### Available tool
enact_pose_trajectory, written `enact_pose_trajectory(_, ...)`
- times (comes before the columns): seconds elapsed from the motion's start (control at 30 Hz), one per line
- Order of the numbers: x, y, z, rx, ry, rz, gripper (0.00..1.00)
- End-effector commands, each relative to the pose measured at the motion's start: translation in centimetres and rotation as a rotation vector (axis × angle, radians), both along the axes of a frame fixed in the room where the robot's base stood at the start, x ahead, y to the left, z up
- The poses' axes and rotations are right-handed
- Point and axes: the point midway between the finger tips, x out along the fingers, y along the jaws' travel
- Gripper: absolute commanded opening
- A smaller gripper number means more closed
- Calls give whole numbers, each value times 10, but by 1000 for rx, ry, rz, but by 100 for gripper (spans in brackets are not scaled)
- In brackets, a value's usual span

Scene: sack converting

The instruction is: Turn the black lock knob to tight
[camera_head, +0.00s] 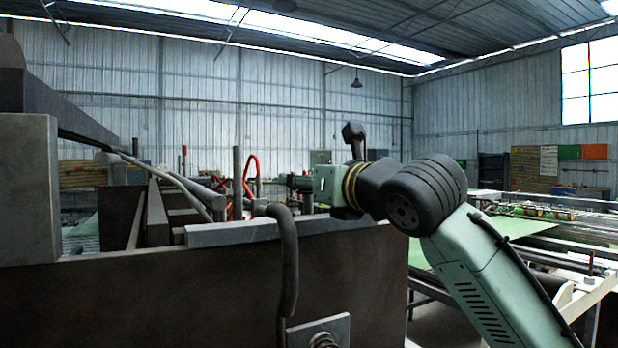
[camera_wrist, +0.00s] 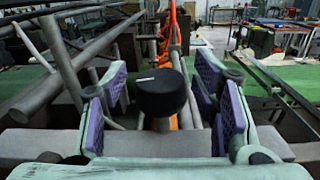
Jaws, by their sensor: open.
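The black lock knob (camera_wrist: 162,96) is in the middle of the wrist view. It is round, with a short white line on its top pointing to the left of the picture. An orange part shows below and behind it. My gripper (camera_wrist: 163,76) is open, with purple-padded fingers to the left and right of the knob. Gaps show on both sides, so the pads look clear of it. In the head view my gripper (camera_head: 299,183) is small and partly hidden behind my wrist, and I cannot make out the knob there.
Grey metal bars and pipes (camera_wrist: 62,58) run along the left of the wrist view. In the head view, a large dark machine frame (camera_head: 180,290) fills the lower left, with a bent dark handle (camera_head: 289,262) in front. Upright posts (camera_head: 238,182) and red hoses (camera_head: 250,172) stand near my gripper.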

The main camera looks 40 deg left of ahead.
Motion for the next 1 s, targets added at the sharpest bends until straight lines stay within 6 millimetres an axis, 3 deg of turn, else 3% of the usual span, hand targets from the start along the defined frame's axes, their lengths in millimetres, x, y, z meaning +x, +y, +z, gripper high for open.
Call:
enact_pose_trajectory(0.17, 0, 0, 0, 0, 0, 0, 53)
enact_pose_trajectory(0.83, 0, 0, 0, 0, 0, 1, 8)
enact_pose_trajectory(1.0, -1, 0, 0, -1, -1, -4, 7)
